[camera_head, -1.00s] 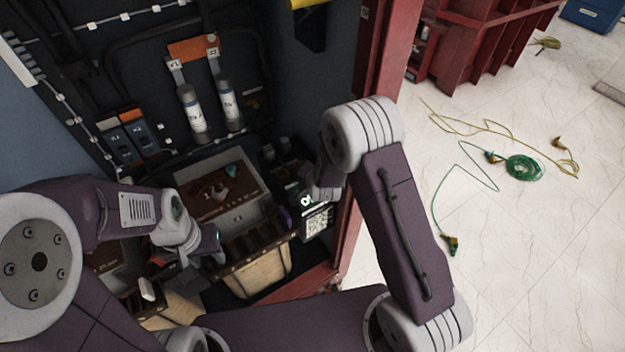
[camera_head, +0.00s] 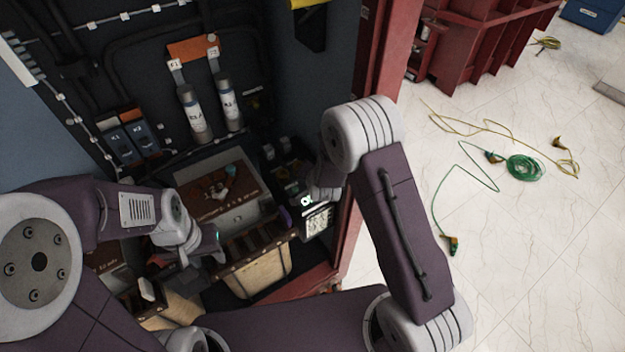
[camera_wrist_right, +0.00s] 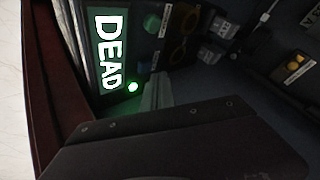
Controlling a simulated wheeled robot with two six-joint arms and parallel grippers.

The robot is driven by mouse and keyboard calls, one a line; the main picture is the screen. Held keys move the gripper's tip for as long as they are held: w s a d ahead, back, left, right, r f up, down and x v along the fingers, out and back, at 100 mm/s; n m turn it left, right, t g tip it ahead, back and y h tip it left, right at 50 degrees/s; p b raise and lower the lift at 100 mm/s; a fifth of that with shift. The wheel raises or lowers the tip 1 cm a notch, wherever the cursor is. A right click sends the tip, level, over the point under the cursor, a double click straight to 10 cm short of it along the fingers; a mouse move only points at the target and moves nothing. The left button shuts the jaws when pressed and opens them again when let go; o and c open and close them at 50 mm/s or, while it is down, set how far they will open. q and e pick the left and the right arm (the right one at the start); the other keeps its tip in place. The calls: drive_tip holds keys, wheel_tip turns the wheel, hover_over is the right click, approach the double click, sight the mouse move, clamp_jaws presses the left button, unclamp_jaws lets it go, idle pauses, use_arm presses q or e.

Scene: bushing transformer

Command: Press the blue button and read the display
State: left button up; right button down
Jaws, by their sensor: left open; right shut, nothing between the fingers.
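A lit display (camera_wrist_right: 107,48) in the right wrist view reads "DEAD" in white letters on green, turned sideways. A small green light (camera_wrist_right: 132,87) glows beside it, and a greenish button (camera_wrist_right: 152,22) sits above. I cannot make out a clearly blue button. My right gripper (camera_wrist_right: 156,92) is shut and empty, its tip close to the green light; whether it touches the panel I cannot tell. In the head view the lit display (camera_head: 307,200) is small, partly covered by my right gripper. My left gripper (camera_head: 216,247) is open beside a wooden box, apart from the display.
The wooden box (camera_head: 257,272) with dark slots stands between my arms. A brown-topped box (camera_head: 222,192) is behind it. Two labelled cylinders (camera_head: 230,106) hang on the cabinet's back wall. The red cabinet frame (camera_head: 368,140) is close on the right. Cables (camera_head: 523,168) lie on the floor outside.

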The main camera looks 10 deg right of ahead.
drive_tip(key=shift+f+b, duration=0.35)
drive_tip(key=shift+f, duration=0.05)
drive_tip(key=shift+f+b, duration=0.5)
idle(0.4)
drive_tip(key=shift+r, duration=0.1)
drive_tip(key=shift+r+p, duration=0.7)
drive_tip(key=shift+r, duration=0.1)
wheel_tip(320, 180, up, 5)
drive_tip(key=p, duration=0.4)
drive_tip(key=shift+r, duration=0.1)
idle(0.3)
idle(0.4)
